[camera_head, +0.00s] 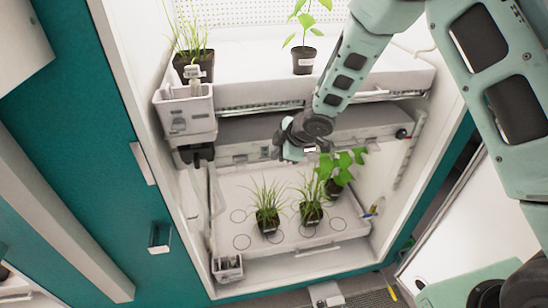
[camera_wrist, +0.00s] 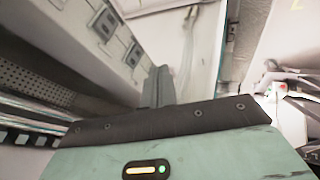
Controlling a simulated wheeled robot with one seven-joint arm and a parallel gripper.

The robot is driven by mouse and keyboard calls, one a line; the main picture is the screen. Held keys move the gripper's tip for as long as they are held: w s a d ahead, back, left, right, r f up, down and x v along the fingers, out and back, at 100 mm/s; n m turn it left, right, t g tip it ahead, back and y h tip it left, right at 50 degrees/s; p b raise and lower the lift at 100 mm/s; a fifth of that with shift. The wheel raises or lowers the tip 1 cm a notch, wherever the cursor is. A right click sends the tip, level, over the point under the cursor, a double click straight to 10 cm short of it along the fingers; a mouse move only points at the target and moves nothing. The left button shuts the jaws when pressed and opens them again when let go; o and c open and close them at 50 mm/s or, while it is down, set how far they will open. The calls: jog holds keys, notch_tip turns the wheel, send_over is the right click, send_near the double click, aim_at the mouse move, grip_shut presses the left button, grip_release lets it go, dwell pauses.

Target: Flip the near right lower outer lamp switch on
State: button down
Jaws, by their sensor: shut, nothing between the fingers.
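The lower lamp housing (camera_head: 350,127) is a grey-white bar under the upper shelf of the open chamber. Small switch plates sit along its front edge, one left of my gripper (camera_head: 283,150). In the wrist view, two rocker switch plates, one at the top (camera_wrist: 104,22) and one lower down (camera_wrist: 133,53), sit on a pale bar. I cannot tell which is the named switch or how it is set. My gripper is in front of the lamp bar; its shut, empty fingers (camera_wrist: 158,88) point toward the bar's end in the wrist view. Contact cannot be told.
Below, a white tray (camera_head: 225,185) bears two grass pots (camera_head: 268,222) and a leafy plant (camera_head: 342,170) close under my gripper. Above, the upper shelf (camera_head: 245,88) bears more pots. A white caddy (camera_head: 185,112) hangs at left. Chamber walls close in both sides.

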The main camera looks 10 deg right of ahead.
aim_at(265, 152)
jog(key=v, duration=0.7)
jog(key=shift+f+p, duration=0.1)
jog(key=shift+p, duration=0.25)
jog(key=shift+s+f+p, duration=0.2)
jog(key=shift+f+p, duration=0.4)
jog(key=shift+p, duration=0.2)
jog(key=shift+f, duration=0.15)
jog(key=w+a+f+p, duration=0.3)
jog(key=w+f+p, duration=0.3)
jog(key=w+f, duration=0.2)
jog(key=shift+w+a+f, duration=0.25)
jog(key=shift+a, duration=0.1)
